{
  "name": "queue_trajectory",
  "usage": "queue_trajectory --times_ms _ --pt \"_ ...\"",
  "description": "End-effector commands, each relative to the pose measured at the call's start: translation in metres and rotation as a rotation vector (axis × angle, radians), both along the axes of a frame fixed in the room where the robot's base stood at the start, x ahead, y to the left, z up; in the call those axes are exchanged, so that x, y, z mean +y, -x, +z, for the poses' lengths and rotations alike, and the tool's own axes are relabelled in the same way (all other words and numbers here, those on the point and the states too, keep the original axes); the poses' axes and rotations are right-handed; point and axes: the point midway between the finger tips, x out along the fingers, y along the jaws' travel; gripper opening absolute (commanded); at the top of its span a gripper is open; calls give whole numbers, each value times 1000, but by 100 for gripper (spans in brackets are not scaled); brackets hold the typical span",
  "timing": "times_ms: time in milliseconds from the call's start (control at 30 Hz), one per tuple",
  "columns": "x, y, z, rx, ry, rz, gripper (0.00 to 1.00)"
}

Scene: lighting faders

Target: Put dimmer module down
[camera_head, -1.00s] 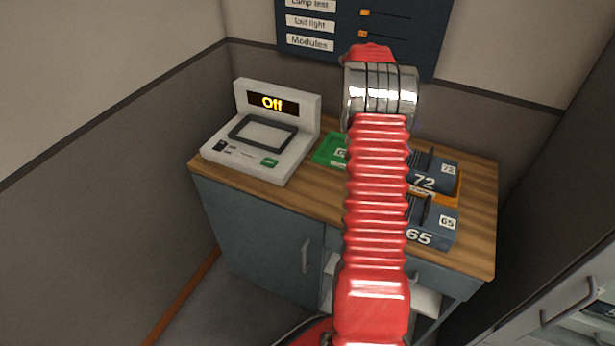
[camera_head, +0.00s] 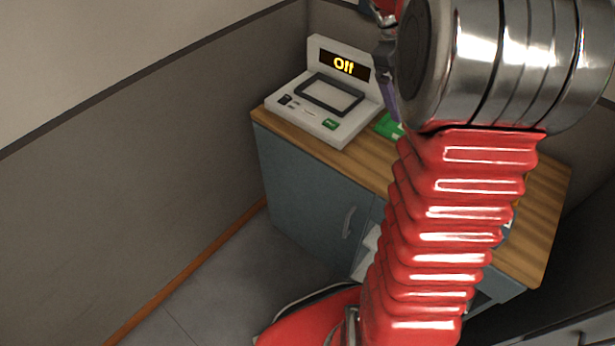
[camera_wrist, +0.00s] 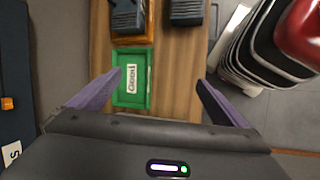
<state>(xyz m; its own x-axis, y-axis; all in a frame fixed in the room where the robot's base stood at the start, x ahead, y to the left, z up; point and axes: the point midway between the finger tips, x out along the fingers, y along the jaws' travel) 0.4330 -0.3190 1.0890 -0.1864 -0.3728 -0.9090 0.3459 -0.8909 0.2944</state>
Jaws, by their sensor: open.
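My gripper (camera_wrist: 159,78) is open and empty, with its two purple-padded fingers spread above the wooden counter. One dark dimmer module (camera_wrist: 129,18) sits in an orange tray (camera_wrist: 131,41) at the top of the wrist view. A second dark module (camera_wrist: 187,12) sits on the bare counter to its right. A green tray (camera_wrist: 148,80), with a white label and no module in it, lies between and beyond my fingers. The green tray also shows in the head view (camera_head: 388,127).
A grey tester (camera_head: 325,105) reading "Off" stands at the counter's left end. The wooden counter (camera_wrist: 180,75) has bare room right of the green tray. A dark wall panel (camera_wrist: 15,90) runs along the left of the wrist view. The floor left of the cabinet is clear.

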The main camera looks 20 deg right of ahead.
Motion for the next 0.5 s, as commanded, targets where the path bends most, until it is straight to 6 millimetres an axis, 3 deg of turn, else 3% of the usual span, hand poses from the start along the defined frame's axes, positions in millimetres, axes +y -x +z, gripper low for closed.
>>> queue_trajectory --times_ms 100,500 --pt "37 4 11 -80 -10 -6 97" --pt "149 32 27 -334 -90 -54 97"
